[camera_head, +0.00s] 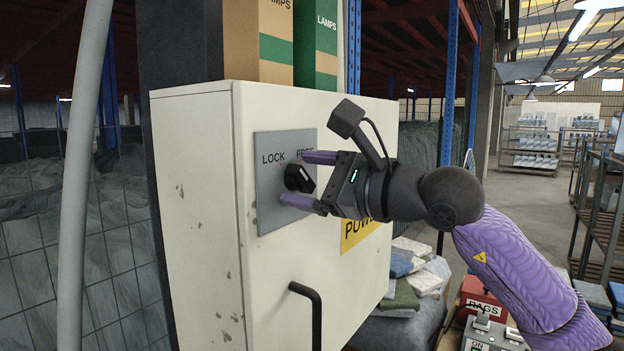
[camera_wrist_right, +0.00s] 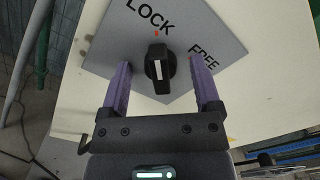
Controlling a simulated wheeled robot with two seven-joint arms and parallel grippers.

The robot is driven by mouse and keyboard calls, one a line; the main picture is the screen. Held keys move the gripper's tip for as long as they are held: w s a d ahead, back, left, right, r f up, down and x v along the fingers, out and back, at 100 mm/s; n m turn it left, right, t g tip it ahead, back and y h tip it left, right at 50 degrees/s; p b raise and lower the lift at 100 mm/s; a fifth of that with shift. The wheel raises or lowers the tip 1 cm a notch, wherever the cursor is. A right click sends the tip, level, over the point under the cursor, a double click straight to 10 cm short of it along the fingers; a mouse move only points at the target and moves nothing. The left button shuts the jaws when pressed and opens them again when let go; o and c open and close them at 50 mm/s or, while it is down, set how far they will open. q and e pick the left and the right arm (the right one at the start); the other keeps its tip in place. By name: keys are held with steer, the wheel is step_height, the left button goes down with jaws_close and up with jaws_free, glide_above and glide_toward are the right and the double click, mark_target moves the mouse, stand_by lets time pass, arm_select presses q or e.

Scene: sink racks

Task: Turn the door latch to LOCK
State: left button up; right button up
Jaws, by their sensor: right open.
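The door latch is a black knob (camera_head: 293,179) with a white mark, on a grey plate (camera_head: 268,212) lettered LOCK and FREE on a cream cabinet door. In the right wrist view the knob (camera_wrist_right: 157,64) stands between my fingers. Its bar there runs roughly up and down, in line with the red dot by LOCK; I cannot tell which end is the pointer. My right gripper (camera_head: 294,178) is open, one finger above and one below the knob in the head view. In the wrist view gaps show between the fingers and the knob. My left gripper is not in view.
A black door handle (camera_head: 313,305) juts out below the plate on the cabinet (camera_head: 190,240). LAMPS boxes (camera_head: 258,45) stand on top. A grey pole (camera_head: 82,180) is at left. A red RAGS box (camera_head: 483,298) and folded cloths (camera_head: 400,280) are at lower right.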

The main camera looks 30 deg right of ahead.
steer(key=shift+s+d+f+b, duration=0.15)
steer(key=shift+s+b, duration=0.1)
steer(key=shift+b, duration=0.1)
steer(key=b+v, duration=0.7)
steer(key=v, duration=0.2)
steer(key=shift+s, duration=0.2)
